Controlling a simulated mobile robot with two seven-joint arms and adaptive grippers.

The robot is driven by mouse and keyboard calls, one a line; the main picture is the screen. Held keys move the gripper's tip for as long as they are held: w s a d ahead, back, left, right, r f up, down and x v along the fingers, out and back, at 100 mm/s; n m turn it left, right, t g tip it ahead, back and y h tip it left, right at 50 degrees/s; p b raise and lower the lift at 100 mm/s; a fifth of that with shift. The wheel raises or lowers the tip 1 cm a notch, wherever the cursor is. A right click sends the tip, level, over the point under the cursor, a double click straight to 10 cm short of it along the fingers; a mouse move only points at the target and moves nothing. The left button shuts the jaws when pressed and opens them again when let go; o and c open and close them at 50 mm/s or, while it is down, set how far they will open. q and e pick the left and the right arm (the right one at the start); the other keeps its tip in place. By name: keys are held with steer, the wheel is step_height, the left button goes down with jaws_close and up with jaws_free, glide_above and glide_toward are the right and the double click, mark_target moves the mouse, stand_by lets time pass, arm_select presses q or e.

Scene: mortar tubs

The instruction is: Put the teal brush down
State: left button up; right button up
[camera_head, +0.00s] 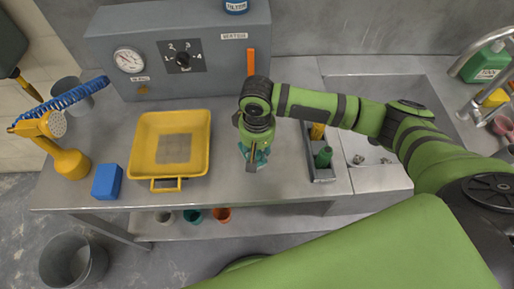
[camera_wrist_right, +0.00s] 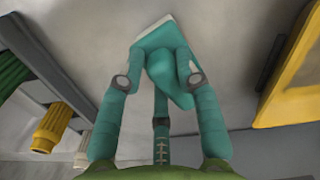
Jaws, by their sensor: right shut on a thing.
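My right gripper (camera_head: 254,158) points down over the counter, between the yellow tray and the narrow holder. In the right wrist view its two teal fingers (camera_wrist_right: 158,82) are shut on the teal brush (camera_wrist_right: 165,62), from both sides. The brush has a pale edge at its far end. In the head view the gripper and wrist hide most of the brush. I cannot tell whether the brush touches the counter (camera_head: 225,185). My left gripper is not in view.
A yellow tray (camera_head: 193,143) lies left of the gripper. A narrow holder (camera_head: 324,174) with green and yellow-handled things stands to the right, beside a sink (camera_head: 385,180). A grey control box (camera_head: 215,70) stands behind. A blue block (camera_head: 107,182) sits far left.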

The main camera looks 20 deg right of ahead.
steer(key=o, duration=1)
steer(key=shift+f, duration=0.15)
step_height(320, 180, up, 12)
steer(key=shift+r+b, duration=0.2)
steer(key=shift+b, duration=0.75)
steer(key=shift+s+f, duration=0.1)
